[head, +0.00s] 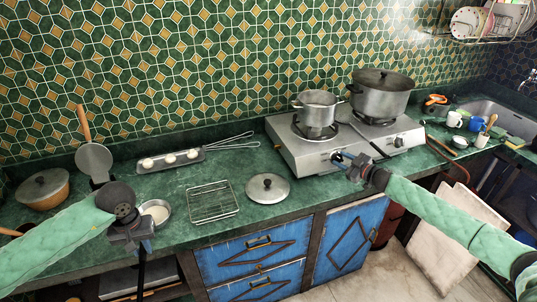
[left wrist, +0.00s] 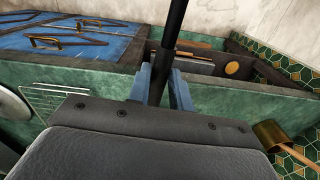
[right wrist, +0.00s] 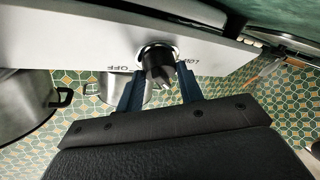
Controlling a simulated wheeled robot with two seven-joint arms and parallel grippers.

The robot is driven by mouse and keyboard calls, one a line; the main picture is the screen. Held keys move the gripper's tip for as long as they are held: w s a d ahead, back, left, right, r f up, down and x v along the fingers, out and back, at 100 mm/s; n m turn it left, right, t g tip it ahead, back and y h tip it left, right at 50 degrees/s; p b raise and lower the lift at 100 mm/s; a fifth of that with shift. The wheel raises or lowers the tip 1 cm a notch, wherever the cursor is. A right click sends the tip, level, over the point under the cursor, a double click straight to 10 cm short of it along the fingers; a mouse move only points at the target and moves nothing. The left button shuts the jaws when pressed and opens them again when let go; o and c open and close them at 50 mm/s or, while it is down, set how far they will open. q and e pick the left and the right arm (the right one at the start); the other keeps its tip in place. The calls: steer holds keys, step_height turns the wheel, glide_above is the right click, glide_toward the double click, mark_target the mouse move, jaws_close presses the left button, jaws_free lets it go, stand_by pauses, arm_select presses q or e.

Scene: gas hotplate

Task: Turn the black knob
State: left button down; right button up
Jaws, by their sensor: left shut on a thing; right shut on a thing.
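The silver gas hotplate (head: 305,157) stands on the green counter. My right gripper is shut on this knob. A second knob (head: 399,141) is at the panel's right end, clear of both grippers. My left gripper (head: 143,243), at the counter's front edge, is shut on a thin black handle (left wrist: 173,35); its other end is unclear.
A small pot (head: 317,108) and a large lidded pot (head: 381,95) stand on the burners. A pot lid (head: 267,188), a wire rack (head: 212,202) and a small bowl (head: 155,211) lie on the counter left of the hotplate. Blue cabinet doors (head: 345,240) are below.

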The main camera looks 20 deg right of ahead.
arm_select(q)
steer(key=shift+r+p, duration=0.75)
steer(key=shift+r, duration=0.15)
arm_select(e)
steer(key=n, duration=0.1)
steer(key=n+g, duration=0.1)
steer(key=n, duration=0.1)
steer(key=n+g+y, duration=0.1)
steer(key=shift+w+d+r+n, duration=0.1)
steer(key=shift+d+r+n, duration=0.05)
steer(key=shift+r+n, duration=0.2)
arm_select(q)
step_height(320, 180, up, 2)
steer(key=shift+r+p, duration=0.1)
steer(key=shift+p, duration=1)
arm_select(e)
steer(key=n+g, duration=0.2)
steer(key=n, duration=0.1)
steer(key=shift+r+y, duration=0.1)
steer(key=shift+y, duration=0.2)
arm_select(q)
steer(key=shift+r+p, duration=0.7)
steer(key=shift+p, duration=0.05)
arm_select(e)
steer(key=shift+n+g, duration=0.6)
steer(key=shift+n, duration=0.55)
arm_select(q)
steer(key=shift+r, duration=0.1)
arm_select(e)
steer(key=shift+f, duration=0.25)
